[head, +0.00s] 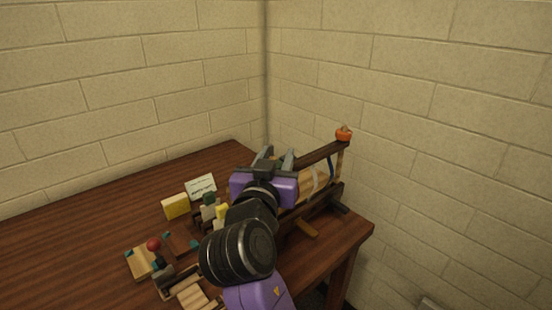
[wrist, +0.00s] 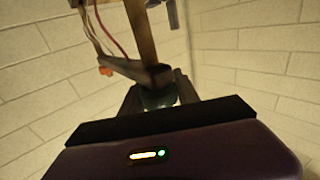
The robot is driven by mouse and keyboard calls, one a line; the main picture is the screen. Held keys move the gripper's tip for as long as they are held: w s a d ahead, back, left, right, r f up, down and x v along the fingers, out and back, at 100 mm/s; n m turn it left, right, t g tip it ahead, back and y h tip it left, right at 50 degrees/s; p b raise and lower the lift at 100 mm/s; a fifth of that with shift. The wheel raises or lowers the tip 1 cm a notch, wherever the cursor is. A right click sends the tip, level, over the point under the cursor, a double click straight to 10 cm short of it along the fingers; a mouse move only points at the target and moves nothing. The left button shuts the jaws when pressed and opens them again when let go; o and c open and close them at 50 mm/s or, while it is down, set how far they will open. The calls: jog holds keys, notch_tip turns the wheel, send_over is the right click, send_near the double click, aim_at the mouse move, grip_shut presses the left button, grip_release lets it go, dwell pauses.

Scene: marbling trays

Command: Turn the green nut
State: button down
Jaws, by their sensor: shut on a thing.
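The green nut (wrist: 156,98) shows as a dark green piece at the lower end of a wooden frame (wrist: 142,36) in the wrist view. My gripper (wrist: 158,92) has one finger on each side of it and is shut on it. In the head view my gripper (head: 275,157) is at the far end of the frame (head: 318,153), above the back of the table. A bit of green (head: 283,154) shows between the fingers there. My wrist and arm hide much of the frame's near side. The nut's turn angle cannot be told.
An orange round piece (head: 343,134) sits on top of the frame's right end. A yellow block (head: 176,206), a small white card (head: 201,187) and a red ball (head: 154,244) on a wooden piece stand left of my arm. Block walls close the back. The table's left side is clear.

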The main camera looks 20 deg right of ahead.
jog(key=c, duration=0.9)
grip_release()
jog(key=shift+f, duration=0.1)
jog(key=b+v, duration=0.1)
jog(key=v, duration=0.6)
jog(key=shift+s+a, duration=0.2)
jog(key=shift+s, duration=0.15)
